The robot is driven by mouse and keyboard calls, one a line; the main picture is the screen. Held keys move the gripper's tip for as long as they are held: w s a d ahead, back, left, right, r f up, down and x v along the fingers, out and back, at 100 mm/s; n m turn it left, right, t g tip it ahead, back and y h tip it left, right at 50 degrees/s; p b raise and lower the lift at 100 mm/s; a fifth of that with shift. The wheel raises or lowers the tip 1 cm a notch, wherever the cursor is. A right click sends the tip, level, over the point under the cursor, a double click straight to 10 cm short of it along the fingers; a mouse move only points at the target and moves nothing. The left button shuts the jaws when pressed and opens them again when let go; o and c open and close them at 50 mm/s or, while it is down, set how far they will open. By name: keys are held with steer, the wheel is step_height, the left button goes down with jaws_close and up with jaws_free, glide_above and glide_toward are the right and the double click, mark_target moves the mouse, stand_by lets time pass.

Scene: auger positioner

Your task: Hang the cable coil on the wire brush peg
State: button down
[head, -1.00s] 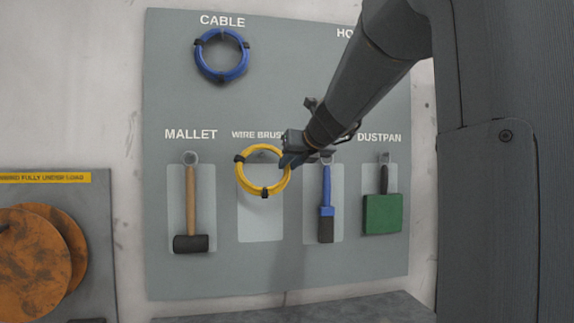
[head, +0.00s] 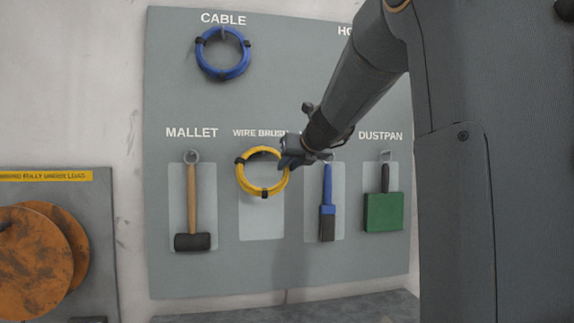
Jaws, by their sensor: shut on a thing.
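A yellow cable coil (head: 262,192) with black ties is in front of the wire brush place (head: 261,225) on the grey tool board. My gripper (head: 287,161) is shut on the coil's upper right side. I cannot tell whether the coil is around the wire brush peg or only in front of it; the peg is not clearly visible. A blue cable coil (head: 222,76) hangs under the CABLE label at the upper left of the board.
A mallet (head: 192,205) hangs to the left. A blue-handled brush (head: 327,205) hangs close on the right, with a green dustpan (head: 383,211) beyond it. A panel with rusty discs (head: 35,260) stands at far left. My arm hides the board's upper right.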

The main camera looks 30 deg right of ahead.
stand_by(0.4)
steer(key=c, duration=1.5)
jaws_free()
